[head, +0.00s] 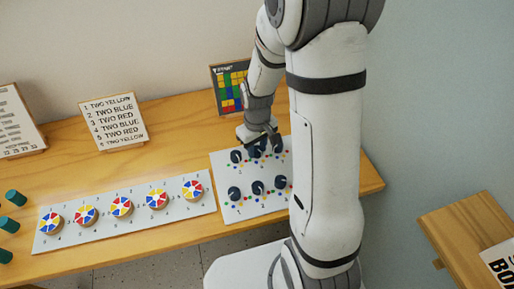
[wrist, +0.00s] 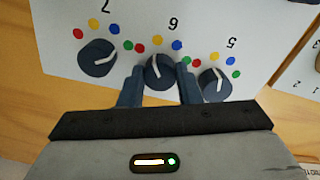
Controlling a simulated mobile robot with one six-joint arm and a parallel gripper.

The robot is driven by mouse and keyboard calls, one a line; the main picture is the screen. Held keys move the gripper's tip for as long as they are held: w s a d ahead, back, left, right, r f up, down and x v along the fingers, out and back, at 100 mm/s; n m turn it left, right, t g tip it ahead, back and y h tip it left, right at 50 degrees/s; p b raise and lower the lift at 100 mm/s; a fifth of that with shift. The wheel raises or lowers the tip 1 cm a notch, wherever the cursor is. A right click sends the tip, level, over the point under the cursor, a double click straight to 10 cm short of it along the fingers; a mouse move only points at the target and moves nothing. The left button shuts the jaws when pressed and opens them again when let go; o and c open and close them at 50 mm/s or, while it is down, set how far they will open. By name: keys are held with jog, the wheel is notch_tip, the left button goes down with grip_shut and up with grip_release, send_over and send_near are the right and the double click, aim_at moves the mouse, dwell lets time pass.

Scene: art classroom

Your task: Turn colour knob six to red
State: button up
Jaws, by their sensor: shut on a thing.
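Colour knob six (wrist: 160,76) is a dark round knob with a white pointer line, on a white panel (wrist: 215,25) in the wrist view. Its label 6 appears upside down. Red (wrist: 140,48), yellow, blue and green dots curve around it from left to right. The pointer aims upward, near the yellow dot and leaning slightly toward the red one. My gripper (wrist: 160,88) is shut on knob six, one finger on each side. In the head view my gripper (head: 259,140) is at the panel's back row and partly hides the knobs there.
Knob seven (wrist: 97,58) and knob five (wrist: 214,84) stand close on either side of my fingers. Several more knobs form the panel's front row (head: 257,188). A strip of colour wheels (head: 121,206), a list card (head: 113,121) and a colour grid board (head: 230,88) share the table.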

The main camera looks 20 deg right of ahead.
aim_at(257, 149)
jog(key=n, duration=0.4)
jog(key=shift+n+b, duration=0.4)
dwell(0.4)
jog(key=o, duration=1)
jog(key=shift+c, duration=0.2)
jog(key=shift+r, duration=0.1)
notch_tip(257, 149, up, 8)
jog(key=shift+f, duration=0.15)
jog(key=s+r+m+t+p, duration=0.2)
jog(key=s+r+m, duration=0.6)
jog(key=s+r, duration=0.4)
jog(key=shift+s+r+m+t, duration=0.15)
jog(key=shift+s+m+t, duration=0.2)
jog(key=shift+s, duration=0.6)
